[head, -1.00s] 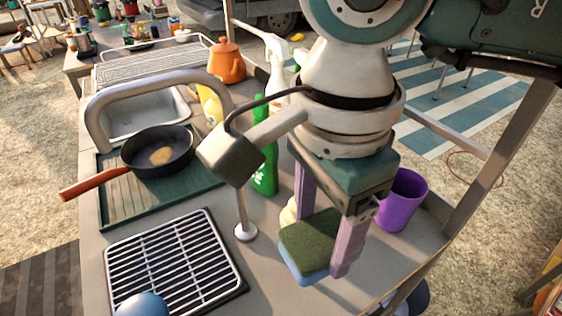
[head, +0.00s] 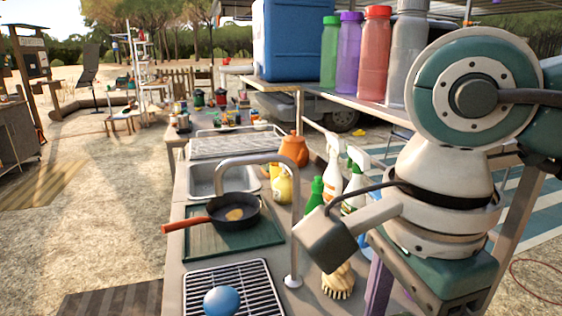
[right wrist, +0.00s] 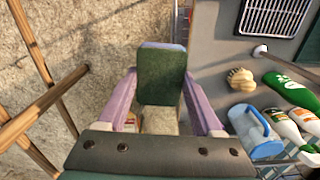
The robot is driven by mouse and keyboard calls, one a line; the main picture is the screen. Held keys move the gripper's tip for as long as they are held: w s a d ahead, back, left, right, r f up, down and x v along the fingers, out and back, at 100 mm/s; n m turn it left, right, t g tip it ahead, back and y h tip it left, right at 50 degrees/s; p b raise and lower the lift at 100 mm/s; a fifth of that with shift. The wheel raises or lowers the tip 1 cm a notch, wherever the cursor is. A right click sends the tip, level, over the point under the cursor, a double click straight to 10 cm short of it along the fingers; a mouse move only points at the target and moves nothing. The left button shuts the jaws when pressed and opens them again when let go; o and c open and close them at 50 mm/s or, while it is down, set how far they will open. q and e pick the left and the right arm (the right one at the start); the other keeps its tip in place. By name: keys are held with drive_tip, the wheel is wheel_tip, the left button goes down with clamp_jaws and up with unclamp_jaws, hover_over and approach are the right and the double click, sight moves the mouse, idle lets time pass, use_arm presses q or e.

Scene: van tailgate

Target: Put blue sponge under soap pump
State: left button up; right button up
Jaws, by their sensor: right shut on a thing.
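The blue sponge (right wrist: 161,80), with a dark green scouring top and a blue edge, is pinched between the purple fingers of my right gripper (right wrist: 160,98). In the right wrist view it appears over bare ground beside the counter edge. In the head view one purple finger (head: 377,286) shows below my right wrist; the sponge is out of sight there. A yellow bottle (head: 281,187) stands behind the sink tap and may be the soap pump; its top is not clear. My left gripper is not in view.
A shelf with a blue cooler (head: 291,40) and several bottles stands behind.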

drive_tip(key=shift+s+d+r+n, duration=0.3)
drive_tip(key=shift+s+r+n, duration=0.05)
drive_tip(key=shift+r+n, duration=0.25)
drive_tip(key=r+n, duration=0.1)
drive_tip(key=r, duration=0.1)
drive_tip(key=w+d+r+n, duration=0.1)
drive_tip(key=n, duration=0.1)
drive_tip(key=d+r+n, duration=0.1)
drive_tip(key=r, duration=0.1)
drive_tip(key=shift+w+d+r+n, duration=0.25)
drive_tip(key=shift+r+n, duration=0.1)
drive_tip(key=shift+n, duration=0.05)
use_arm(q)
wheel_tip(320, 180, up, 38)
drive_tip(key=p, duration=3.7)
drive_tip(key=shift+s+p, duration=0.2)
drive_tip(key=shift+p, duration=0.2)
use_arm(e)
drive_tip(key=s+d+r+n, duration=0.1)
drive_tip(key=s+r+n, duration=0.1)
drive_tip(key=r, duration=1.3)
drive_tip(key=s+d+r+n, duration=0.1)
drive_tip(key=s+r+n, duration=0.2)
drive_tip(key=r, duration=1.2)
drive_tip(key=s+d+r+n, duration=0.1)
drive_tip(key=r+n, duration=0.3)
drive_tip(key=r, duration=1.1)
drive_tip(key=shift+s+d, duration=0.4)
drive_tip(key=shift+s, duration=0.3)
